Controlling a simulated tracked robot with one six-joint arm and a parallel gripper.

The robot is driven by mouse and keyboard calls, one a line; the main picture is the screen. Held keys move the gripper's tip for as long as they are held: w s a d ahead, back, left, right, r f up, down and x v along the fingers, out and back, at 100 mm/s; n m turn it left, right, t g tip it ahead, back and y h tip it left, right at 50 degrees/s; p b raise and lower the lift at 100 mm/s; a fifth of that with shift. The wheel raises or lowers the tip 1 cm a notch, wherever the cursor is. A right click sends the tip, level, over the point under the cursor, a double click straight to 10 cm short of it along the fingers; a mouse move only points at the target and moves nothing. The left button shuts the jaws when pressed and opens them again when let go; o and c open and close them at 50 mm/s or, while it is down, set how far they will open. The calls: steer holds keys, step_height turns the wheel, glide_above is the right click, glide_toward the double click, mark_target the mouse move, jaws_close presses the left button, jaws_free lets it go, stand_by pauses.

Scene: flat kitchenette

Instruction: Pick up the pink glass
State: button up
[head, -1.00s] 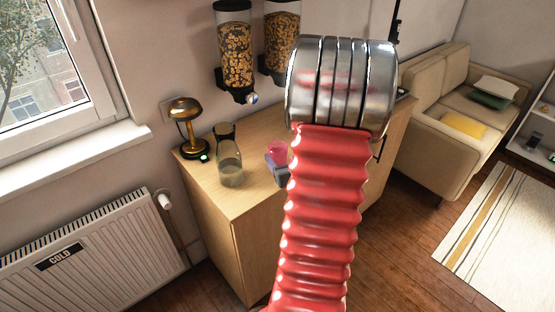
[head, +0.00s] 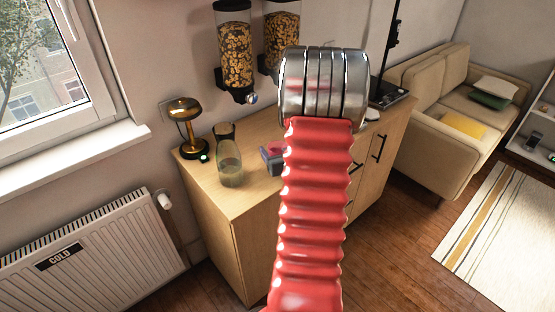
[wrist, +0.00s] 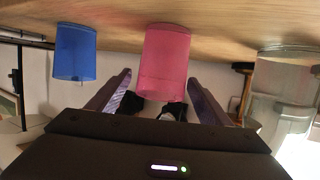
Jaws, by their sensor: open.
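The pink glass (wrist: 163,62) is in the middle of the wrist view, which looks upside down, standing on the wooden top. My gripper (wrist: 160,78) is open, with one purple finger on each side of the glass and a gap visible at both sides. How deep the glass sits between the fingers is hard to tell. In the head view the pink glass (head: 276,147) is a small patch on the cabinet, beside the purple fingers and mostly hidden by them and my red arm.
A blue glass (wrist: 76,52) and a clear glass vessel (wrist: 283,95) flank the pink glass. On the cabinet (head: 215,192) stand a greenish bottle (head: 230,172), a brass lamp (head: 187,125) and a black appliance (head: 390,95). Two cereal dispensers (head: 235,55) hang above.

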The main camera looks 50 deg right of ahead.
mark_target(275, 146)
steer(key=shift+x, duration=2)
steer(key=shift+a, duration=0.1)
steer(key=shift+c, duration=0.2)
steer(key=c, duration=1.4)
